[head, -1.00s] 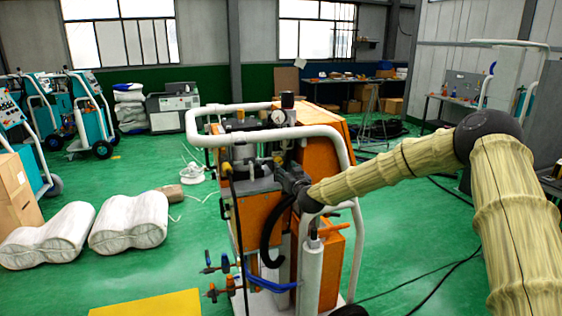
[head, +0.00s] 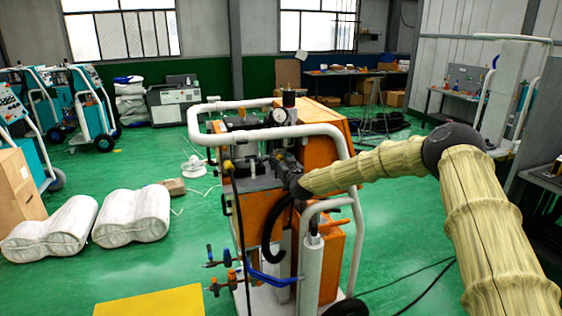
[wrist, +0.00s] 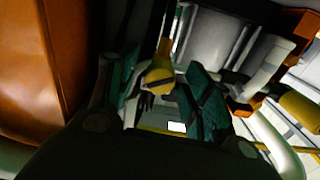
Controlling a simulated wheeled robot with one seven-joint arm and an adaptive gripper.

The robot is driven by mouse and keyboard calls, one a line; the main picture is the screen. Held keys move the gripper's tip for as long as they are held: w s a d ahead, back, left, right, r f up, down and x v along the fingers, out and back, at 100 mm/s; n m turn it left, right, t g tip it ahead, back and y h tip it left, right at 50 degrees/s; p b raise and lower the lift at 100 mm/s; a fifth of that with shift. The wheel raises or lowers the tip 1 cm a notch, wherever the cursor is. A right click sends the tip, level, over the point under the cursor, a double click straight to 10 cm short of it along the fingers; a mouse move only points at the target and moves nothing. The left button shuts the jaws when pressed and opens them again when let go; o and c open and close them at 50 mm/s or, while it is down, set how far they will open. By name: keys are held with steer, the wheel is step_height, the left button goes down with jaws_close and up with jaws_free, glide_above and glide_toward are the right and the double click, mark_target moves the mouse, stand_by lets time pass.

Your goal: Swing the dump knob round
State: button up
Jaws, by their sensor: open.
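The orange foam proportioner (head: 264,222) stands in the middle of the head view inside a white tube frame. A small yellow knob (head: 228,165) shows at its upper left; I cannot tell whether it is the dump knob. My gripper (head: 278,160) is at the machine's upper middle, under the front rail, its fingers hard to make out. In the wrist view my gripper (wrist: 168,92) is open, with teal fingers on either side. A yellow knob-like part (wrist: 158,79) with a dark band shows between them, nearer the left finger. Contact cannot be told.
The white frame rail (head: 275,133) passes just above my gripper. A black hose (head: 270,232) curves below it. A grey cylinder (wrist: 212,40) and an orange panel (wrist: 35,70) stand close by in the wrist view.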

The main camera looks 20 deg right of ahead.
steer(key=c, duration=1)
steer(key=shift+c, duration=0.2)
steer(key=shift+f+b, duration=0.1)
steer(key=shift+b, duration=0.45)
steer(key=shift+f+m+b, duration=0.15)
steer(key=shift+m+b, duration=0.45)
steer(key=shift+b, duration=0.35)
steer(key=shift+m+b, duration=0.6)
steer(key=shift+b, duration=0.5)
steer(key=m+b, duration=0.3)
steer(key=b, duration=0.1)
steer(key=shift+b, duration=0.35)
steer(key=shift+r+b, duration=0.2)
steer(key=shift+b, duration=0.15)
steer(key=shift+r+m, duration=0.1)
steer(key=shift+m, duration=0.3)
